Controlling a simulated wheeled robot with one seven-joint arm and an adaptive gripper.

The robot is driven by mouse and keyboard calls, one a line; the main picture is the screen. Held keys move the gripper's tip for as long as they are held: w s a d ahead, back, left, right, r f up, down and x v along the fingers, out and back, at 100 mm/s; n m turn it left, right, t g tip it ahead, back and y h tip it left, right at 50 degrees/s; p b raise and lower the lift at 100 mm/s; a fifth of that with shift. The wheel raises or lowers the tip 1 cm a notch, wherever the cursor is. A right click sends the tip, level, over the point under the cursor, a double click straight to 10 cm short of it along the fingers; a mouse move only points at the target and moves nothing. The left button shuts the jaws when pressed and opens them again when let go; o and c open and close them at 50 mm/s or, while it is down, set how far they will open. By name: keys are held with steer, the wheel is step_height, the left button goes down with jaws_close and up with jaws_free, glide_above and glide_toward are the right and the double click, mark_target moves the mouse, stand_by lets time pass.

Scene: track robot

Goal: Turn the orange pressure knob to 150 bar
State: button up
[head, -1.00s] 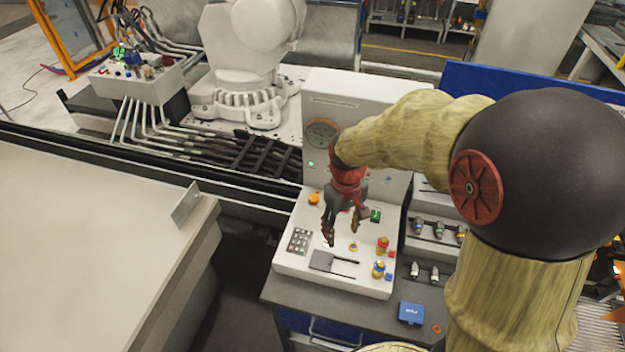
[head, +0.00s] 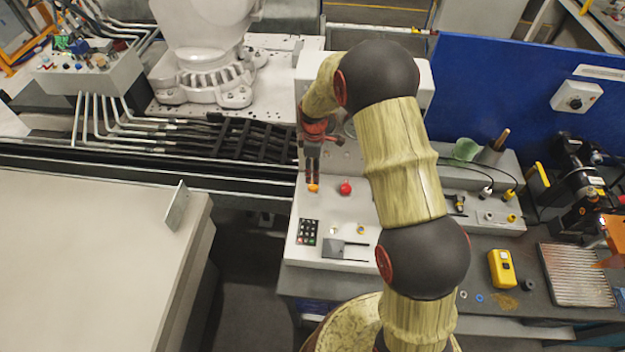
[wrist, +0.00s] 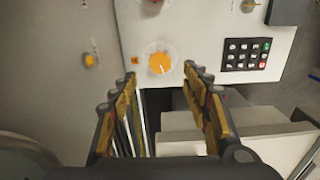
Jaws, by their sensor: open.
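The orange knob (head: 313,188) sits at the upper left of the white console's sloped panel (head: 340,215). In the wrist view the orange knob (wrist: 159,63) has a pale pointer mark and a round pale scale around it. The scale's figures are too small to read. My gripper (head: 313,178) reaches down at the knob in the head view. In the wrist view my gripper (wrist: 160,73) is open, one finger on each side of the knob. I cannot tell whether either finger touches it.
A red button (head: 345,188) stands right of the knob. A dark keypad (head: 308,232) lies nearer the front. The console's upright back rises behind my gripper. A yellow handheld device (head: 501,268) lies on the bench to the right. A pale table (head: 90,250) is at left.

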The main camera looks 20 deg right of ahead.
mark_target(313, 186)
steer(key=shift+n, duration=0.3)
steer(key=shift+f, duration=0.35)
steer(key=shift+f+p, duration=0.3)
steer(key=shift+f, duration=3.25)
steer(key=shift+c, duration=0.4)
steer(key=c, duration=1.1)
